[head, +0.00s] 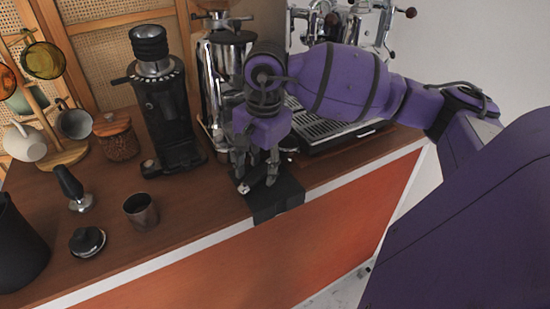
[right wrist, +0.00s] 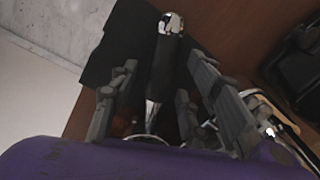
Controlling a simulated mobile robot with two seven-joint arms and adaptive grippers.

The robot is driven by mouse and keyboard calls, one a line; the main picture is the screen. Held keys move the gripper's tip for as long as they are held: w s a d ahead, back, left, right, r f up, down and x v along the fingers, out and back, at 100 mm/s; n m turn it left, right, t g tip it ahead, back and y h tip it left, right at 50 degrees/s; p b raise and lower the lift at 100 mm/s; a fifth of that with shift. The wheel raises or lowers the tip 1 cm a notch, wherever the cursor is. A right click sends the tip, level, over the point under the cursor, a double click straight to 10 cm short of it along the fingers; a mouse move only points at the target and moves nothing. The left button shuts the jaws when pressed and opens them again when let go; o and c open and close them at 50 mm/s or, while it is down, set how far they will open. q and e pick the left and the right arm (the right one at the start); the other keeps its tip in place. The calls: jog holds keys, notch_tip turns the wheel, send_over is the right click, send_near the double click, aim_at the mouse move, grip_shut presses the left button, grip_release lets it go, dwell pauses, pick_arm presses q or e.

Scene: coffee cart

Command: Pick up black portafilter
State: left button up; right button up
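The black portafilter (right wrist: 163,72) shows in the right wrist view, with a black handle, a chrome end cap and a chrome neck. It lies on a black mat (head: 277,206) at the counter's front edge. The mat also shows in the right wrist view (right wrist: 117,42). My right gripper (head: 256,173) points down over the mat. In the right wrist view my right gripper (right wrist: 163,95) is open, with one finger on each side of the handle and gaps visible. In the head view the gripper hides much of the portafilter. My left gripper is not in view.
A black grinder (head: 165,110) stands left of the gripper, a chrome grinder (head: 226,60) behind it. An espresso machine's drip tray (head: 325,128) is to the right. A tamper (head: 70,186), metal cup (head: 141,211) and black lid (head: 87,241) stand left; counter between cup and mat is clear.

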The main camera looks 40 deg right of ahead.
grip_shut()
jog(key=shift+r, duration=0.1)
jog(key=shift+w+a+r, duration=0.1)
jog(key=shift+a+r, duration=0.2)
jog(key=shift+a, duration=0.05)
jog(key=a+r, duration=0.7)
jog(key=a, duration=0.6)
jog(key=shift+w+a+r+b, duration=0.15)
jog(key=shift+w+b, duration=0.05)
jog(key=shift+b, duration=0.2)
